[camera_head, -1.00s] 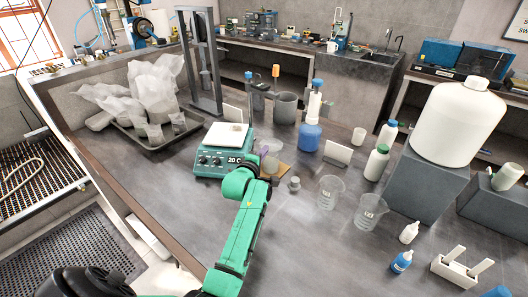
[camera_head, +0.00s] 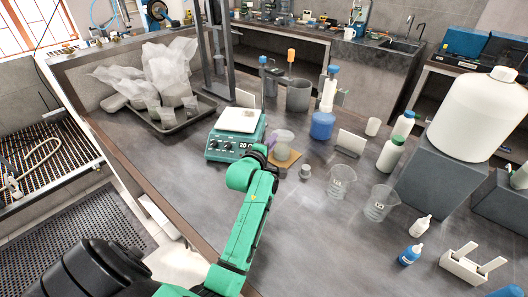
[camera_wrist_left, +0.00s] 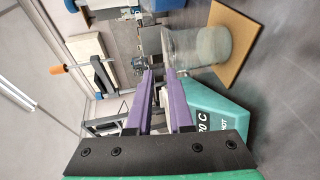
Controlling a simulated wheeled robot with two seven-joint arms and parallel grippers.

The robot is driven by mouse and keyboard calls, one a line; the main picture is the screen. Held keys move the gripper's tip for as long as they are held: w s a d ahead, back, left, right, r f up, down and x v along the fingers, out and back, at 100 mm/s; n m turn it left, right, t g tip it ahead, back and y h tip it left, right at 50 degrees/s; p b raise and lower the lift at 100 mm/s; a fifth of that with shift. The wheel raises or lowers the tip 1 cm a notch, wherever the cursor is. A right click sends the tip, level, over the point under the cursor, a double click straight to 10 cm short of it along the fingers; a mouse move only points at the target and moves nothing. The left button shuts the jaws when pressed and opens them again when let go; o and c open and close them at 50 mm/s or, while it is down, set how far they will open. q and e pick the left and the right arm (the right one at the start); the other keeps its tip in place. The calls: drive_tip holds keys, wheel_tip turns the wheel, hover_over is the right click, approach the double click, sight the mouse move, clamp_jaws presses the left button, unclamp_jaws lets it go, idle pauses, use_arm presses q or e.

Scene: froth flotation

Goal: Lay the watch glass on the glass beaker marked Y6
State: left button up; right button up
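My left gripper (camera_wrist_left: 160,72) is beside the teal scale (camera_head: 222,145); in the wrist view its purple fingers stand a small gap apart, with nothing clearly seen between them. Just past the fingertips a clear glass vessel (camera_wrist_left: 210,45) with pale contents stands on a tan board (camera_wrist_left: 250,30). In the head view this vessel (camera_head: 282,150) is partly behind my green wrist. Two clear marked beakers, one nearer the board (camera_head: 341,180) and one farther right (camera_head: 380,203), stand on the bench; I cannot read Y6 on either. I cannot make out the watch glass for sure.
A small grey piece (camera_head: 305,172) lies between board and beakers. The front bench middle is clear.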

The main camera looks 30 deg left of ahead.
use_arm(q)
drive_tip(key=b+v, duration=0.1)
drive_tip(key=v, duration=0.8)
drive_tip(key=shift+w+r, duration=0.1)
